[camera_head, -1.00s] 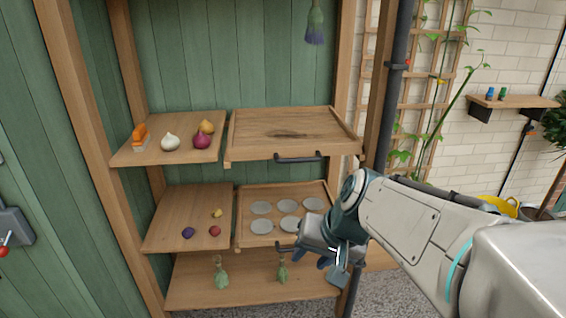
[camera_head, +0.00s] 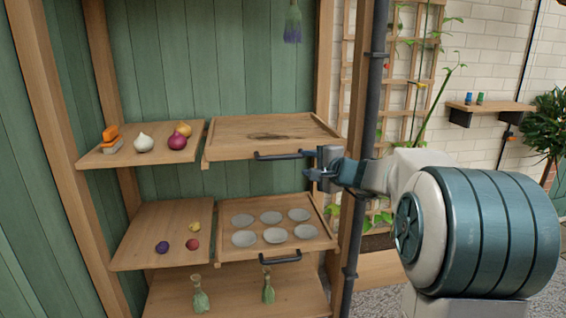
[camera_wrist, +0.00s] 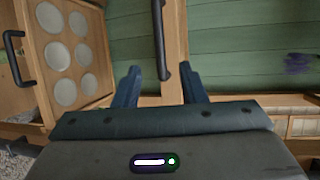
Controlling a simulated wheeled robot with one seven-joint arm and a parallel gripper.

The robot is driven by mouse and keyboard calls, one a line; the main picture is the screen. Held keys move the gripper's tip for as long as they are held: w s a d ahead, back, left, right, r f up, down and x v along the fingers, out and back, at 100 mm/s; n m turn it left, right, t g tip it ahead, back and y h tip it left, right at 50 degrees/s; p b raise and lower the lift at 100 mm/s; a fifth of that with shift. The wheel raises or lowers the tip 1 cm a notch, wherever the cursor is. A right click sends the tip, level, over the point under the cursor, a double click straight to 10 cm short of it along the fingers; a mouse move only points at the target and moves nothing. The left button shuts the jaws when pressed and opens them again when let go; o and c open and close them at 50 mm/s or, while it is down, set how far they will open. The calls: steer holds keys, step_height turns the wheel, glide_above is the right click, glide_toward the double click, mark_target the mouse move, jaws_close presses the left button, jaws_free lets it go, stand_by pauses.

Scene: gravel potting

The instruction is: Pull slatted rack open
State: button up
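The upper pull-out wooden rack (camera_head: 230,139) sits in the shelf unit's right bay, with a dark bar handle (camera_head: 280,156) on its front edge. I cannot make out slats on it. My gripper (camera_head: 312,164) is at the right end of this handle in the head view. In the wrist view my gripper (camera_wrist: 161,74) is open, and the handle (camera_wrist: 159,35) runs between its two fingers without a visible grip on it. Below is a second pull-out tray (camera_head: 230,257) with several pale round discs and its own dark handle (camera_head: 280,257).
A dark vertical pipe (camera_head: 368,110) and the shelf's right post (camera_head: 322,80) stand close by my gripper. Onions (camera_head: 178,142) and an orange brush (camera_head: 111,138) lie on the upper left shelf. Small bottles (camera_head: 268,287) stand on the bottom shelf.

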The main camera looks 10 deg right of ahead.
mark_target(285, 158)
steer(key=p+x, duration=0.1)
steer(key=x, duration=1.2)
steer(key=shift+s+p, duration=0.1)
steer(key=shift+p, duration=0.2)
jaws_close()
